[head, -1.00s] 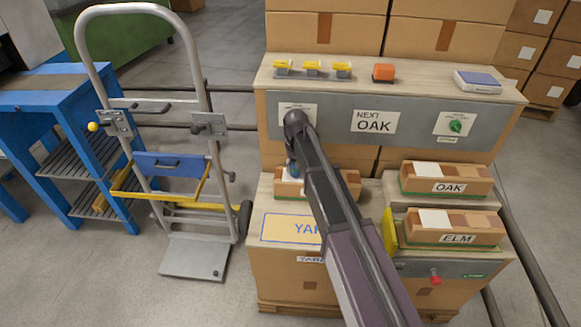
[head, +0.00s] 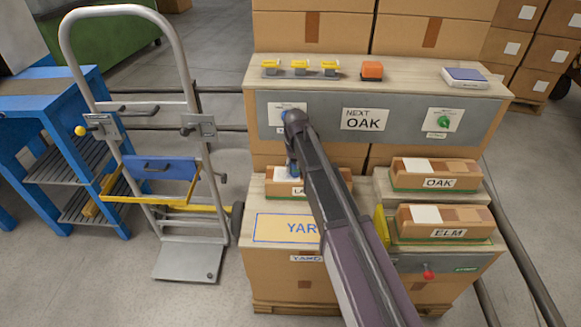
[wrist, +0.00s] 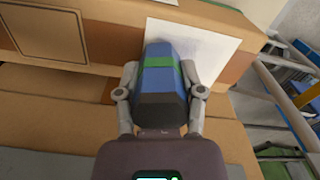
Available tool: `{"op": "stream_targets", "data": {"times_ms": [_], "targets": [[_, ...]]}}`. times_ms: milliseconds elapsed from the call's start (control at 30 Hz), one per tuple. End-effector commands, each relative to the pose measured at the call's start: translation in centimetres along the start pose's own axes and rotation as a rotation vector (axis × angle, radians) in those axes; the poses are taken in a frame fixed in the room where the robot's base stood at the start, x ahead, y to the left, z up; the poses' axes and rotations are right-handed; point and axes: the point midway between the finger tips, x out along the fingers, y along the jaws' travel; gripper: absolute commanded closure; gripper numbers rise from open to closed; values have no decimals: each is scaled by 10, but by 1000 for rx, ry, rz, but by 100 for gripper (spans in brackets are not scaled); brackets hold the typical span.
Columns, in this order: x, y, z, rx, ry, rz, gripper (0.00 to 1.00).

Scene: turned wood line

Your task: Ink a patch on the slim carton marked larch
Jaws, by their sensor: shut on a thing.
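The slim carton (head: 274,190) sits at the back of the near table, with a white patch (head: 282,174) on top. Its label begins "LA"; my arm hides the rest. My gripper (head: 292,170) is over this carton, largely hidden by my arm in the head view. In the wrist view my gripper (wrist: 160,92) is shut on a dark blue block-shaped tool (wrist: 160,84) with a green band. The tool is against or just above a white patch (wrist: 207,50) on brown cardboard; I cannot tell if they touch. No ink mark shows on the visible part.
Cartons marked OAK (head: 425,182) and ELM (head: 432,232) stand to the right. A panel sign (head: 363,119) reads "NEXT OAK". The shelf above holds several yellow-topped items (head: 300,68), an orange block (head: 372,70) and a scale-like device (head: 465,77). A hand truck (head: 190,130) stands left.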

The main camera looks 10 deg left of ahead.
Motion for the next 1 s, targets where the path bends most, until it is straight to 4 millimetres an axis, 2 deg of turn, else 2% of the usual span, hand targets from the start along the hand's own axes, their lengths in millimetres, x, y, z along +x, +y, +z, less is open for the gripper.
{"op": "stream_targets", "data": {"times_ms": [233,1000], "targets": [[0,10,3,-1,0,0,97],[2,6,2,-1,0,0,97]]}}
